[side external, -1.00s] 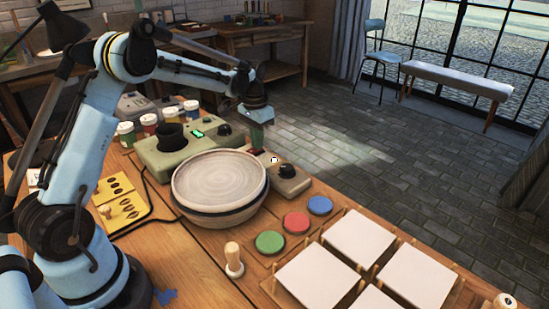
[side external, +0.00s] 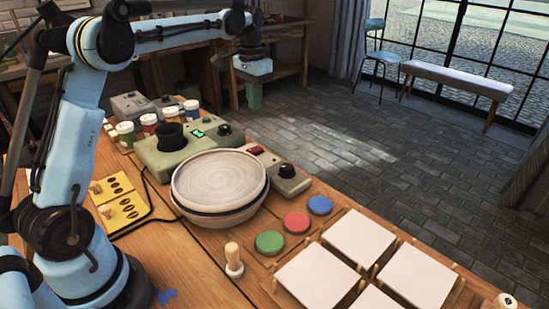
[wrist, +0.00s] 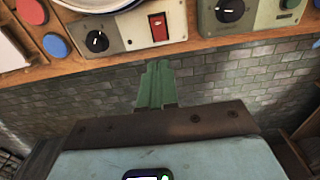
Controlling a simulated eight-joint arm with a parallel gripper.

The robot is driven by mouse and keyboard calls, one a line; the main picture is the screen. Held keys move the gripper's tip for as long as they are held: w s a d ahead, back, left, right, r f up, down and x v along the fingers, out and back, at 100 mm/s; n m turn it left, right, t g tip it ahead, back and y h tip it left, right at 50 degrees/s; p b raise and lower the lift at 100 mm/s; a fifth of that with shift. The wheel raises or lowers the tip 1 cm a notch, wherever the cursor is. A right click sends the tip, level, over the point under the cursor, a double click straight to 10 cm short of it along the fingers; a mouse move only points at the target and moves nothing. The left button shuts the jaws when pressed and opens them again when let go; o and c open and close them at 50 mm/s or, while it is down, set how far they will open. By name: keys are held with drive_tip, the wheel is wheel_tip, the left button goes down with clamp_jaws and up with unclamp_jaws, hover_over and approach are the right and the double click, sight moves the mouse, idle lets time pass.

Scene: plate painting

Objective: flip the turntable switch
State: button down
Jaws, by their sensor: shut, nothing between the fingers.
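The turntable (side external: 218,178) is a round pale wheel head on a basin, on the wooden table. Its grey control box (side external: 293,183) sits right behind it, with a black knob (side external: 287,170) and a red rocker switch (side external: 256,150). In the wrist view the red switch (wrist: 159,28) is in plain sight, with the black knob (wrist: 97,41) to its left. My gripper (side external: 254,104) is shut and empty, raised beyond the table's far edge and apart from the switch. In the wrist view its green fingers (wrist: 158,66) are together, below the box in the picture. I cannot tell which way the rocker is tilted.
A green-grey device (side external: 185,150) with a dark cup and lit display stands left of the turntable. Paint jars (side external: 150,124) are behind it. Colour pads (side external: 296,222), a brush in a holder (side external: 234,262) and white tiles (side external: 360,238) are in front. Space beyond the far edge is open.

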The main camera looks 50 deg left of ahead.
drive_tip(key=shift+r, duration=0.9)
